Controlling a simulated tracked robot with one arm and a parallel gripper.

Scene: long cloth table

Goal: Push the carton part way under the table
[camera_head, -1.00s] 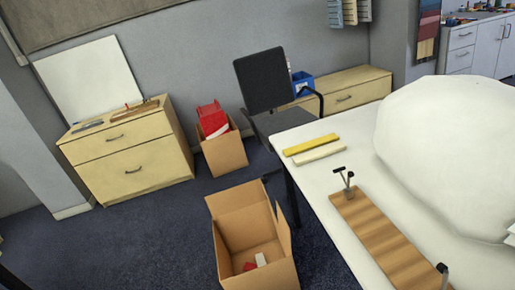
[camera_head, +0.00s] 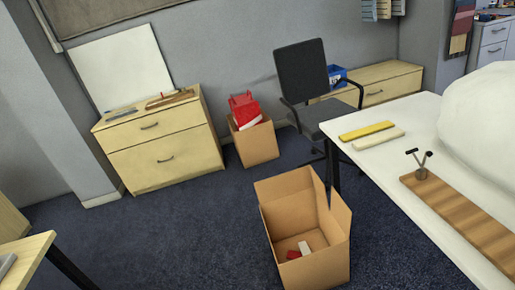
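An open cardboard carton (camera_head: 318,270) stands on the dark blue carpet in the lower middle of the head view. Its flaps are up, and a small red thing (camera_head: 293,254) and a small white thing (camera_head: 304,247) lie inside. The long white-topped table (camera_head: 400,160) is to its right; a dark table leg (camera_head: 334,167) stands behind the carton. The carton is beside the table's left edge in the picture; I cannot tell whether any of it is under the top. My gripper is not in view.
A second carton (camera_head: 256,146) with red things stands by the wooden drawer cabinet (camera_head: 165,158). A black chair (camera_head: 303,80) is at the table's far end. Another table (camera_head: 25,250) cuts in at lower left. Carpet (camera_head: 170,240) left of the carton is clear.

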